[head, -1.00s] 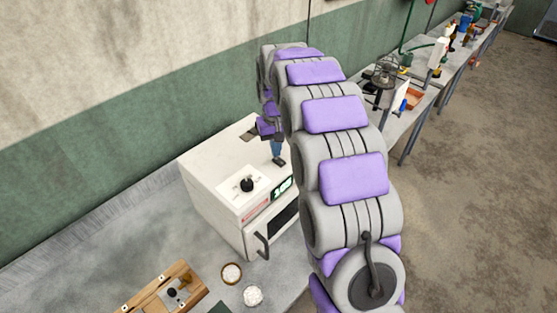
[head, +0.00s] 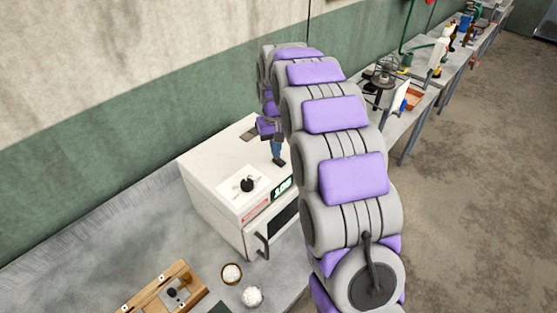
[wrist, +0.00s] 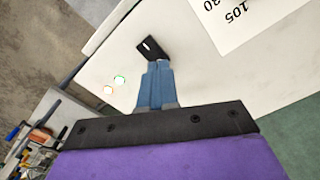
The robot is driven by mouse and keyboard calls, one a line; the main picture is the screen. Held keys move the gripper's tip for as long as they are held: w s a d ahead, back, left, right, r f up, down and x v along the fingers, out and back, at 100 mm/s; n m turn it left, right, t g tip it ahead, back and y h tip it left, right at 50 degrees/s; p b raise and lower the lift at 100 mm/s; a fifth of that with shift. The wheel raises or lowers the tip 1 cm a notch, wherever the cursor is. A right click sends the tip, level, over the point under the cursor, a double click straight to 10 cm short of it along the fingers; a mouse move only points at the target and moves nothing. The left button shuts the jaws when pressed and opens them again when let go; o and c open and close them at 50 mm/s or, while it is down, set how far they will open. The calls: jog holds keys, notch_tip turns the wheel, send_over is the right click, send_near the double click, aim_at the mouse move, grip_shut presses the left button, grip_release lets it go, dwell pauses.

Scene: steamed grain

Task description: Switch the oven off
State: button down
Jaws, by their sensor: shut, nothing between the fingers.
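The oven (head: 215,165) is a white box on the grey bench, with a black knob (head: 248,185) on a white dial plate, a lit display (head: 283,188) and a front door handle (head: 262,246). In the wrist view, a black switch-like piece with a pale mark (wrist: 152,47) lies on the white top (wrist: 190,75), just beyond my fingertips. My gripper (wrist: 158,68) has blue fingers, shut and empty, close to this piece; contact cannot be told. In the head view my gripper (head: 277,152) is over the oven's right side, partly behind my arm.
Small green and orange lights (wrist: 114,84) show on the white surface. A wooden box (head: 160,290) and two small bowls of white grain, one brown-rimmed (head: 231,274) and one white (head: 252,296), stand in front of the oven. Another cluttered bench (head: 418,98) runs along the wall.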

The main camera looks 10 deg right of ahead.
aim_at(276, 160)
jog(key=shift+f, duration=0.9)
dwell(0.8)
jog(key=shift+r+p, duration=1.2)
jog(key=shift+r, duration=2.3)
jog(key=shift+s, duration=0.3)
jog(key=s+f+b, duration=0.2)
jog(key=s+b, duration=0.1)
jog(key=s, duration=1.1)
jog(key=s+f+g+b, duration=0.1)
jog(key=s+f+b, duration=0.2)
jog(key=s, duration=1.1)
jog(key=s+f+b, duration=0.3)
jog(key=s+b, duration=0.1)
jog(key=s, duration=1)
jog(key=shift+s+f+m+g, duration=0.15)
jog(key=shift+s+m+g, duration=0.15)
jog(key=shift+m+g, duration=0.1)
